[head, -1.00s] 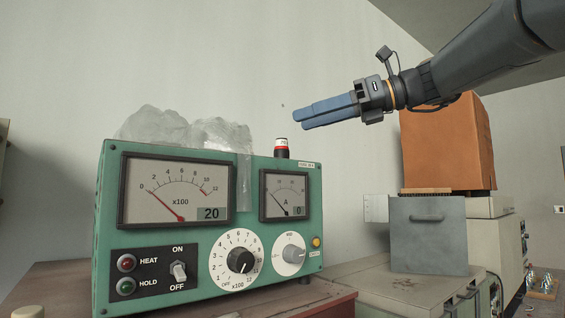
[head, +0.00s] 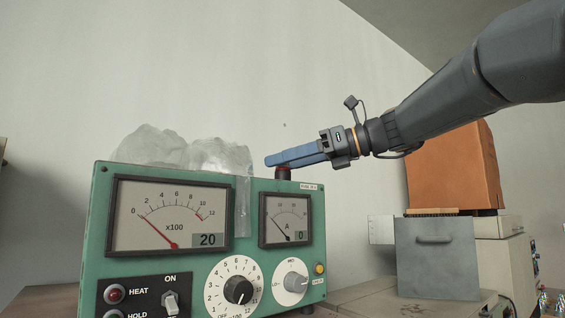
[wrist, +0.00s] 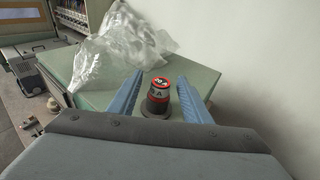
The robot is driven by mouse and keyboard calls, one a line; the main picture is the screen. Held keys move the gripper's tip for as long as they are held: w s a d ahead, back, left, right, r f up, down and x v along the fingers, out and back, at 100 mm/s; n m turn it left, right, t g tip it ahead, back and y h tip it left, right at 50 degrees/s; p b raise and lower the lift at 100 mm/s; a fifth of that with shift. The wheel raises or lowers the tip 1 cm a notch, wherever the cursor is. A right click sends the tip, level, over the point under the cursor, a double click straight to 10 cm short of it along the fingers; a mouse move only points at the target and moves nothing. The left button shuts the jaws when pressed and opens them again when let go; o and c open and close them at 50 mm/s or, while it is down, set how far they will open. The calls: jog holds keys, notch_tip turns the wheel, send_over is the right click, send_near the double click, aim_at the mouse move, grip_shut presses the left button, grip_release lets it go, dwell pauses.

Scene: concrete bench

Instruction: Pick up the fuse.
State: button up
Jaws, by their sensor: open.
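In the head view only part of the fuse (head: 284,173) shows, just below my blue fingers. My gripper (head: 283,158) is open at the top of the box. In the wrist view my gripper's two fingers (wrist: 158,98) lie to the left and right of the fuse with gaps on both sides, and they do not grip it.
Crumpled clear plastic (head: 180,150) lies on the box to the left of the fuse, with a strip hanging over the front. An orange box (head: 450,175) and a grey metal case (head: 437,260) stand to the right. The wall is close behind.

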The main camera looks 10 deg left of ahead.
jog(key=shift+a, duration=0.3)
jog(key=shift+f, duration=0.1)
jog(key=shift+c, duration=0.4)
jog(key=c, duration=1)
jog(key=shift+r, duration=0.2)
